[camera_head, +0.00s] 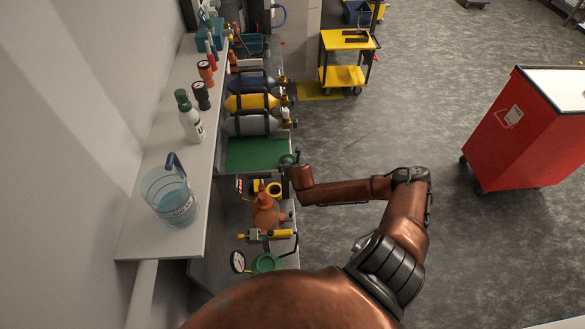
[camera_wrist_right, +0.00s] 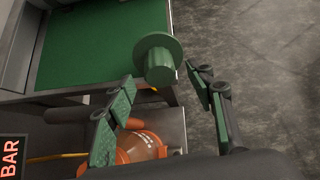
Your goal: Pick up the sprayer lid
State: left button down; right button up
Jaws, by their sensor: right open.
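The sprayer lid (camera_wrist_right: 158,62) looks like a green round cap with a wide flange. In the right wrist view it is at the front edge of a green-topped surface (camera_wrist_right: 100,45), and it also shows small in the head view (camera_head: 287,160). My right gripper (camera_wrist_right: 163,84) is open and empty, its two green-padded fingers just short of the lid, one on each side. In the head view its tip (camera_head: 291,172) is beside the lid and partly hidden by my wrist. An orange sprayer tank (camera_head: 265,212) stands nearer. My left gripper is out of view.
Gas cylinders (camera_head: 250,103) lie beyond the green top. A gauge (camera_head: 238,261) and a green ring (camera_head: 267,263) are nearer. A bench (camera_head: 190,240) at left holds a water beaker (camera_head: 171,197) and bottles. A red cabinet (camera_head: 530,135) stands right; floor between is clear.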

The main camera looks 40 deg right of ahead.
jog(key=v, duration=0.8)
jog(key=shift+w, duration=0.1)
